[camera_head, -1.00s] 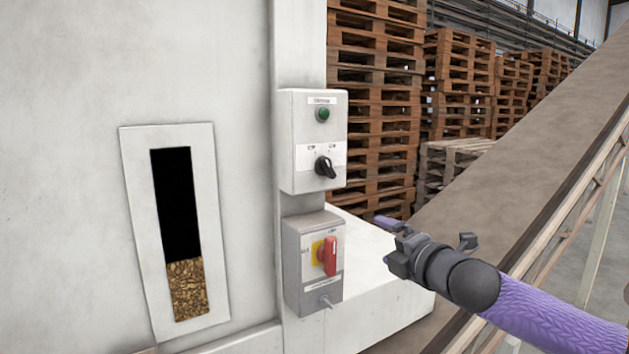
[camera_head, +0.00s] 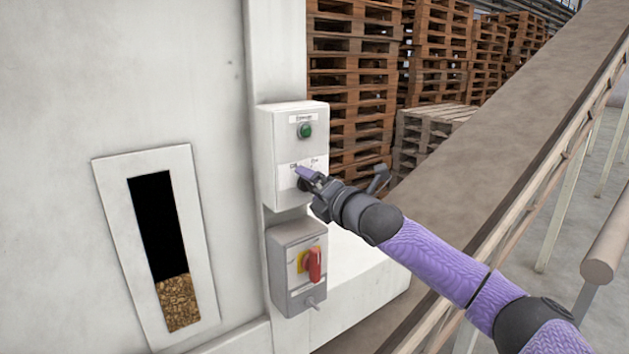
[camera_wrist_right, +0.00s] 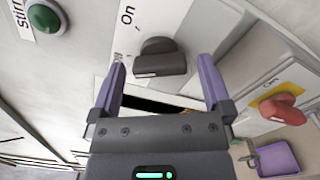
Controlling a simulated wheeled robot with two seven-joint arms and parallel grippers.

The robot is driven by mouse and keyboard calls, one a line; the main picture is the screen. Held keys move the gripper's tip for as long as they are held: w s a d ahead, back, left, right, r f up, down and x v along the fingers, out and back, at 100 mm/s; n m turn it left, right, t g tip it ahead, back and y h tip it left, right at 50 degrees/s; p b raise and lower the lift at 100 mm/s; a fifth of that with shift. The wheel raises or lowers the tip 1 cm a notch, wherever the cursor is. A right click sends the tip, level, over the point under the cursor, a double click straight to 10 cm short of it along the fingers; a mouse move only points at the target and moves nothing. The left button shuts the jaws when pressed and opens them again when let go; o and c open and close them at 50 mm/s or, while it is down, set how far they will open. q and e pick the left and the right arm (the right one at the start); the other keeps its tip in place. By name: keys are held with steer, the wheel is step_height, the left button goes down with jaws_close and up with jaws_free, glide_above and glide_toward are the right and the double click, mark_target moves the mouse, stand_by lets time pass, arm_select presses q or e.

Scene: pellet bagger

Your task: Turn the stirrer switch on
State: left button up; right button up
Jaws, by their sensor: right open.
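The stirrer switch is a black rotary knob (camera_wrist_right: 160,62) on the pale upper control box (camera_head: 291,130). A green round button (camera_head: 305,130) sits above it, with a label starting "Stirr" in the wrist view. In the wrist view an "On" mark shows near the knob. My right gripper (camera_head: 310,180) is at the knob's front and largely hides it in the head view. In the wrist view its two purple fingers (camera_wrist_right: 160,68) are apart, one on each side of the knob, with gaps visible. My left gripper is not in view.
Below is a grey box (camera_head: 284,262) with a red rotary handle (camera_head: 314,264) on a yellow plate. Left is a sight window (camera_head: 207,290) showing brown pellets. A sloping conveyor (camera_head: 490,140) rises to the right; pallet stacks (camera_head: 350,60) stand behind.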

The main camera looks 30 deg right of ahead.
steer(key=c, duration=1.2)
